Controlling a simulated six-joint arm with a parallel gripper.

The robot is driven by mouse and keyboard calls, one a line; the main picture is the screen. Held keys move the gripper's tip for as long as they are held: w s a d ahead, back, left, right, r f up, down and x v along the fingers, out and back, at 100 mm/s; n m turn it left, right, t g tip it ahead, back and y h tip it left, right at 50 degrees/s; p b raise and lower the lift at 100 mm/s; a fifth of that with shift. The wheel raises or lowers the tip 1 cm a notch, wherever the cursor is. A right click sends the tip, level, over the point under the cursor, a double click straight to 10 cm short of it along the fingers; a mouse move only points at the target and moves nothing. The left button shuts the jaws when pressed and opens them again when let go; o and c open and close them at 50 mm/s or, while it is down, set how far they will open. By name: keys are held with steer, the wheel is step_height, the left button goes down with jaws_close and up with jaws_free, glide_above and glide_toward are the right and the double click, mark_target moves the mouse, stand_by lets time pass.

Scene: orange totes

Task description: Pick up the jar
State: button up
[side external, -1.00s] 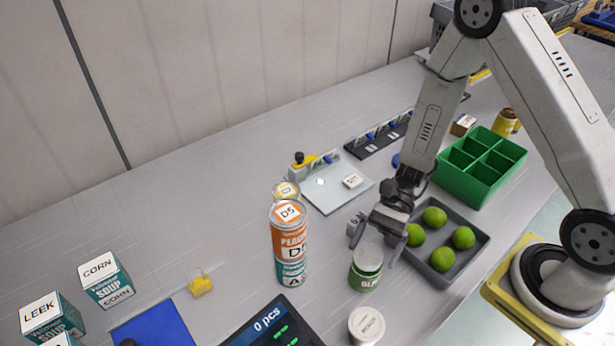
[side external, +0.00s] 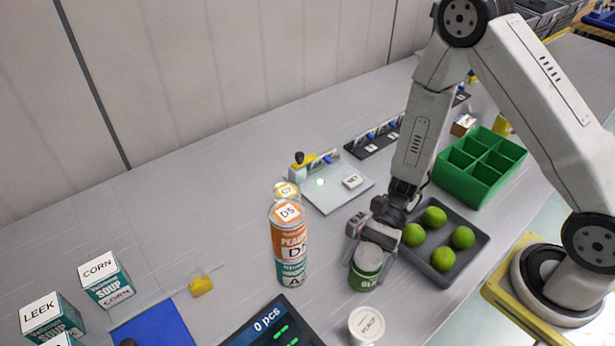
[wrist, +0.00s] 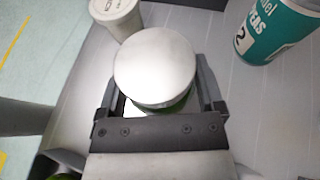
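The jar (side external: 366,272) is green with a pale label and a silver lid, upright on the bench left of the lime tray. My gripper (side external: 369,262) is lowered over it, with one finger on each side of the jar. In the wrist view the round lid (wrist: 155,65) lies between the two fingers (wrist: 158,92). A narrow gap shows beside the jar's body, so the gripper looks open around it; the fingertips' lower ends are partly hidden.
The grey tray (side external: 478,245) with several limes is close on the right. A green divided bin (side external: 482,183) is behind it.

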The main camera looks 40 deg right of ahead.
jaws_close()
steer(key=shift+r, duration=0.15)
steer(key=shift+r, duration=4.9)
